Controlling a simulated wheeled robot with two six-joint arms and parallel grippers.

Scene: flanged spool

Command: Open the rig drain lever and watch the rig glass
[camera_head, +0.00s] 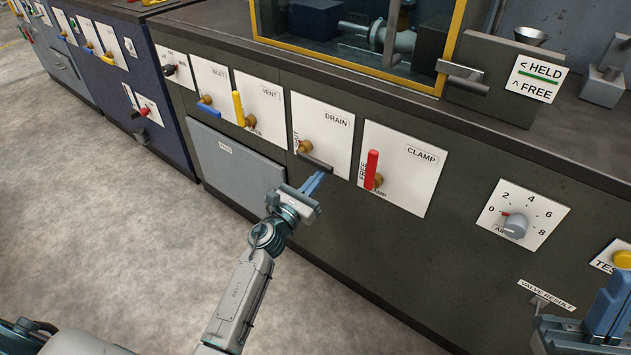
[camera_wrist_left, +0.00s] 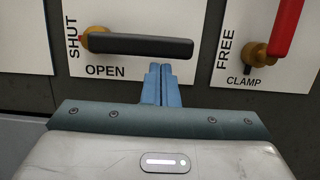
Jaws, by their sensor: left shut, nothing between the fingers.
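The drain lever (camera_head: 316,162) is a black handle on a brass hub, on the white DRAIN plate (camera_head: 325,120). In the left wrist view the lever (camera_wrist_left: 140,45) points right, nearly level, with SHUT printed left of the hub and OPEN below the handle. My left gripper (camera_head: 322,178) is shut and empty. Its blue fingertips (camera_wrist_left: 160,68) are just below the handle's outer half; I cannot tell whether they touch it. The rig glass (camera_head: 345,35) is a yellow-framed window with grey pipework behind. My right gripper (camera_head: 610,300) is at the lower right, its jaws unclear.
The red clamp lever (camera_head: 372,168) stands upright by FREE, right of the drain lever. The yellow vent lever (camera_head: 238,108) and blue inlet lever (camera_head: 209,111) are to its left. A dial (camera_head: 515,226) and a HELD/FREE sign (camera_head: 538,80) are farther right. Floor is clear at left.

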